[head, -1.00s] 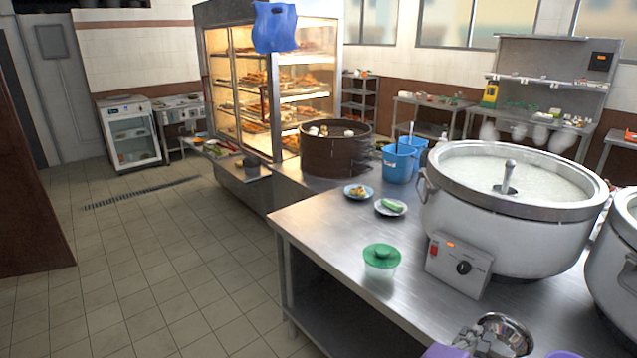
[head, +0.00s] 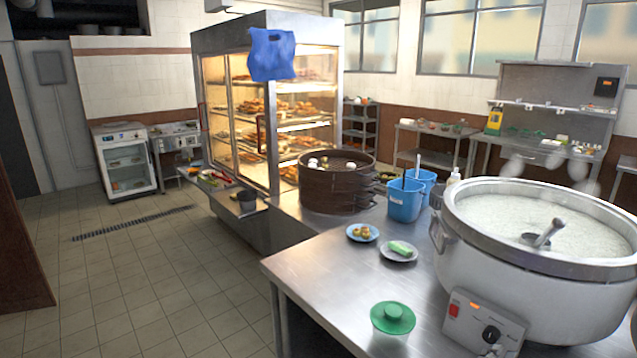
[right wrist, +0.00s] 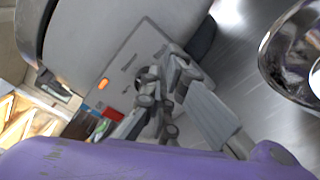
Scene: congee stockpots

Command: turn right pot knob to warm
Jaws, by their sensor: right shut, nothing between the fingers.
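A large grey stockpot (head: 520,262) of white congee stands on the steel counter at the right of the head view. Its control box (head: 468,330) has a red switch, an orange light and a black knob (head: 491,334). My right gripper (head: 495,350) shows only as a small tip at the bottom edge, by the knob. In the right wrist view its shut fingers (right wrist: 160,92) are in front of the control box (right wrist: 125,75) and hide most of the knob. I cannot tell whether they touch it. My left gripper is not in view.
A green-lidded cup (head: 393,320), two small plates (head: 400,257) and blue buckets (head: 405,203) stand on the counter left of the pot. A steamer (head: 335,190) and a lit food cabinet (head: 266,105) are behind. A shiny metal bowl-like part (right wrist: 290,50) is at right in the wrist view.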

